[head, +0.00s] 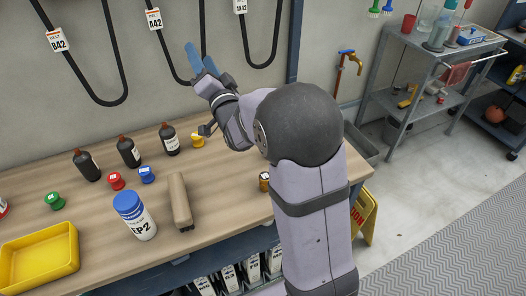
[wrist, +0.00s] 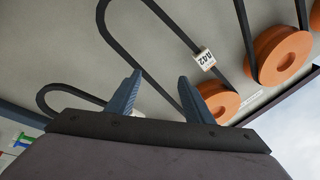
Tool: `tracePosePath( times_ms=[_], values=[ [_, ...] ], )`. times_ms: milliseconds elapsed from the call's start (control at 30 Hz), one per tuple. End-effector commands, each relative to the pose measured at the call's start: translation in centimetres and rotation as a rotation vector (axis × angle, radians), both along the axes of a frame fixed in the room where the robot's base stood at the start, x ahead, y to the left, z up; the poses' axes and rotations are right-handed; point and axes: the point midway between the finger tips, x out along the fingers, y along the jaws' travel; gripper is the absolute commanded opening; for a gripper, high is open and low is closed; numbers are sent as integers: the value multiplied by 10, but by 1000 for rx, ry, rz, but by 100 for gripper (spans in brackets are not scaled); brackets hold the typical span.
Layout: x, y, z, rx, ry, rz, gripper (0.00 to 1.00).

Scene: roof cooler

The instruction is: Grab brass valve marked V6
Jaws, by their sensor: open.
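A small brass-coloured piece (head: 264,181) with a pale top stands on the workbench near its right end, close beside my arm. It may be the brass valve, but its marking is too small to read. My gripper (head: 201,56) is raised above the back of the bench in front of the wall, well away from that piece. In the wrist view its blue fingers (wrist: 160,78) are apart with nothing between them. The wrist view shows no valve.
On the bench (head: 90,225) are dark bottles (head: 129,152), coloured knobs (head: 147,174), an EP2 tub (head: 134,215), a tan bar (head: 180,200) and a yellow tray (head: 38,259). Belts (head: 108,60) hang on the wall near my gripper. A trolley (head: 420,90) stands at right.

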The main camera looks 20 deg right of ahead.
Motion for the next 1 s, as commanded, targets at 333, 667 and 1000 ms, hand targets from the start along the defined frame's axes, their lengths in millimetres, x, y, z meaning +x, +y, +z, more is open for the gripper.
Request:
tracePosePath(
  times_ms=[333, 667, 1000],
  values=[
    [-73, -45, -122, 27, 256, -426, 47],
    [-223, -89, -151, -498, 438, -800, 47],
    [-261, -60, -217, -791, 479, -712, 47]
  ],
)
